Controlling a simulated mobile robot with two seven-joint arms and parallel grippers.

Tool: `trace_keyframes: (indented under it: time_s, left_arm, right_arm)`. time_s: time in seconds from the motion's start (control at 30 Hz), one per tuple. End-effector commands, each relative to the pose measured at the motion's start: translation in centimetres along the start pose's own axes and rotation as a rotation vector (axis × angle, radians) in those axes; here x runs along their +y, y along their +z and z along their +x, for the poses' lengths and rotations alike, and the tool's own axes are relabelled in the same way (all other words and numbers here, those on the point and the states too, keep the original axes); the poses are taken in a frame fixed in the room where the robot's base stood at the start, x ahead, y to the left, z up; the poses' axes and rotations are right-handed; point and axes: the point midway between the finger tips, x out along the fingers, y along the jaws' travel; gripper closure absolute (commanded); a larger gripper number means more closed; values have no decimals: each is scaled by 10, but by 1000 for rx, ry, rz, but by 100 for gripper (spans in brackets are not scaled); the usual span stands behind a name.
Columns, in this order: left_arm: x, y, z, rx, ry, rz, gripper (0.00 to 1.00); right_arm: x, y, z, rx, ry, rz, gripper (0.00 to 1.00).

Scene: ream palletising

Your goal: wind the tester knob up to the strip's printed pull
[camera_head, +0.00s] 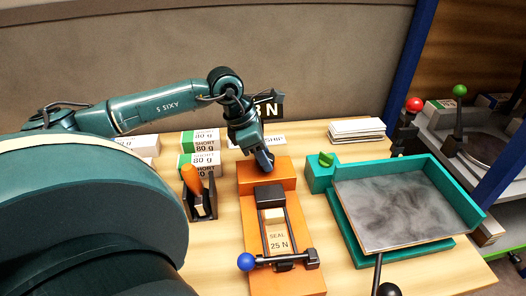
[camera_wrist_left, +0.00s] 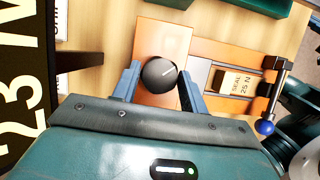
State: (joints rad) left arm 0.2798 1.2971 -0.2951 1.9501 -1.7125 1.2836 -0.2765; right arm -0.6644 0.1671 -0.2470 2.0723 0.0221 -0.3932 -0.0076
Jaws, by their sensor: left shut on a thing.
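The orange tester (camera_head: 255,172) stands on the table, with a strip (camera_head: 279,240) printed "SEAL 25 N" lying between its rails. The round black knob (camera_wrist_left: 159,73) with a white mark shows in the left wrist view at the tester's far end. My left gripper (camera_head: 264,160) is shut on the knob, with a blue finger on each side of it. In the head view the gripper hides the knob. The black display (camera_wrist_left: 22,90) reads "23 N" in the left wrist view; my arm partly covers it in the head view. My right gripper is not in view.
A blue-balled lever (camera_head: 246,262) crosses the tester's near end. A holder (camera_head: 201,198) with an orange-handled tool and several "SHORT 80 g" packs (camera_head: 200,142) stand left. A teal tray unit (camera_head: 462,192) stands right, with a white paper stack (camera_head: 357,130) behind it.

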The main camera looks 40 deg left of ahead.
Motion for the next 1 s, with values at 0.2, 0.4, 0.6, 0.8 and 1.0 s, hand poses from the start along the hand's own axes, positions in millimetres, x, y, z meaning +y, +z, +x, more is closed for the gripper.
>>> trace_keyframes:
  time_s: [0.2, 0.4, 0.6, 0.8, 1.0]
  left_arm:
    - [0, 0, 0, 0, 0, 0, 80]
    - [1, -1, 2, 1, -29, 70, 80]
    - [1, 0, 0, 1, -53, 129, 80]
    - [1, 0, 0, 1, -53, 128, 80]
    - [1, 0, 0, 1, -53, 127, 41]
  right_arm:
    - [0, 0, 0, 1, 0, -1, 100]
    - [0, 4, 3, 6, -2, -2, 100]
    - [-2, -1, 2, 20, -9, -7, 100]
    - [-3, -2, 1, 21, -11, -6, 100]
    - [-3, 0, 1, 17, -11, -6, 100]
